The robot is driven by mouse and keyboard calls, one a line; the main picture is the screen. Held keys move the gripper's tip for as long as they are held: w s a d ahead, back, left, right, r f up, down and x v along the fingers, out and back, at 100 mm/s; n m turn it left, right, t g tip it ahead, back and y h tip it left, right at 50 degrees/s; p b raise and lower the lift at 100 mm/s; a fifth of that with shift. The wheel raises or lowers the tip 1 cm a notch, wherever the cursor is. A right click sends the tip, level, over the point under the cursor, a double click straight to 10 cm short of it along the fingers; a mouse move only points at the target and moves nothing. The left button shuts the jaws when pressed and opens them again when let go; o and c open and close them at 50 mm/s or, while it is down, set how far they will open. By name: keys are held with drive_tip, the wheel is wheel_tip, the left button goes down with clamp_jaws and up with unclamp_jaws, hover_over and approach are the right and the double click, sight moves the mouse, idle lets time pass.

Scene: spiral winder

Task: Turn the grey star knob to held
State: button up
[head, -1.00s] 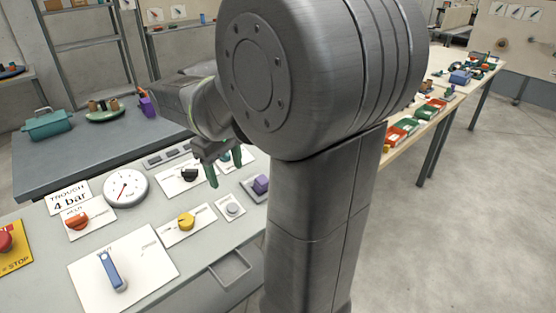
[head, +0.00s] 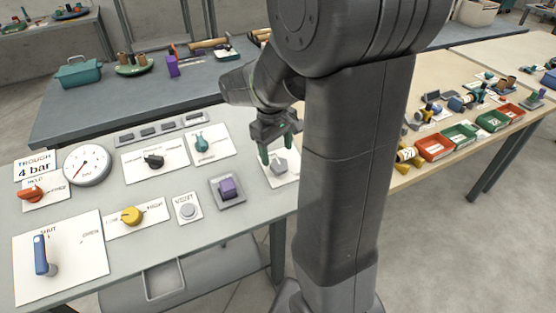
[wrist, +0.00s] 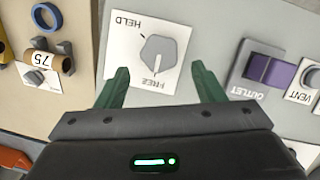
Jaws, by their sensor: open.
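The grey star knob (wrist: 158,54) sits on a white plate (wrist: 178,84) marked HELD and FREE in the wrist view. The lettering appears upside down there, and a pale pointer line on the knob runs toward the FREE side. In the head view the knob (head: 279,166) is at the right end of the panel, partly beside my fingers. My gripper (wrist: 161,88) is open, with its green fingers spread to either side of the knob's near side and nothing between them. In the head view my gripper (head: 274,152) hangs just over the knob's plate; contact is not visible.
A purple outlet block (head: 228,188) and a grey vent button (head: 187,208) lie left of the knob. A teal knob (head: 201,143), black knob (head: 153,161) and yellow knob (head: 132,215) are farther left. A wooden table (head: 440,112) with several bins adjoins at right.

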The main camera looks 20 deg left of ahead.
sight(278, 162)
drive_tip(key=shift+w+d+f, duration=0.1)
drive_tip(key=shift+f, duration=1.1)
drive_tip(key=shift+w+f, duration=0.1)
drive_tip(key=shift+f, duration=1.05)
drive_tip(key=c, duration=1)
